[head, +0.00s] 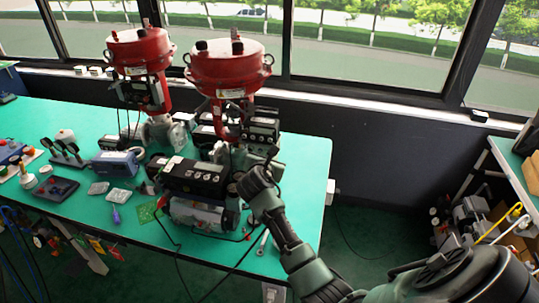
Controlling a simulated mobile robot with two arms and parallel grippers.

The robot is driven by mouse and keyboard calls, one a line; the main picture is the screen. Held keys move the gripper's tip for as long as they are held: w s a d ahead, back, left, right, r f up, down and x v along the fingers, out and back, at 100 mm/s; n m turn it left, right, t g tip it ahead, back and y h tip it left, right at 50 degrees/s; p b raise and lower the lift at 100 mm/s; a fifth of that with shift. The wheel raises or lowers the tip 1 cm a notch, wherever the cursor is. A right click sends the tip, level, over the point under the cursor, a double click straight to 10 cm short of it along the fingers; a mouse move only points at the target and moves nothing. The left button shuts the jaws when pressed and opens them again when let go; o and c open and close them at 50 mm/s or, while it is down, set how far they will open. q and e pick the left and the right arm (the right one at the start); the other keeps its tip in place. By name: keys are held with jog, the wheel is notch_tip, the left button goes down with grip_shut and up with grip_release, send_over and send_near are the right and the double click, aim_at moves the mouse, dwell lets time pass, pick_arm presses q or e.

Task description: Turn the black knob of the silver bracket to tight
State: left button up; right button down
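My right arm comes in from the lower right and its gripper (268,160) is at the right side of the nearer red valve actuator (228,68), close to its lower stem and the black positioner box (195,177). The fingers are small and dark against dark parts, so I cannot tell whether they are open or shut, or touching anything. The silver bracket and its black knob cannot be made out clearly; the gripper and wrist may cover them. My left gripper is not in view.
The green table (300,165) carries a second red actuator (140,48), a blue-grey box (115,163), a purple-handled screwdriver (116,214) and a wrench (262,243). Cables hang over the front edge. The table's right end is mostly clear. A cluttered shelf (510,160) stands at the right.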

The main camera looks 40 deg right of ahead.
jog(key=shift+s+d+f+m+t+y+p, duration=0.1)
jog(key=shift+m+t+y+p, duration=0.2)
jog(key=shift+m+t, duration=0.5)
jog(key=shift+s+d+f+m+t+y+p, duration=0.1)
jog(key=shift+m+t+y+p, duration=0.2)
jog(key=shift+m, duration=0.9)
jog(key=shift+r, duration=0.1)
jog(key=c, duration=1.5)
grip_release()
jog(key=shift+a, duration=0.1)
jog(key=shift+b+v, duration=0.65)
jog(key=shift+v, duration=3.2)
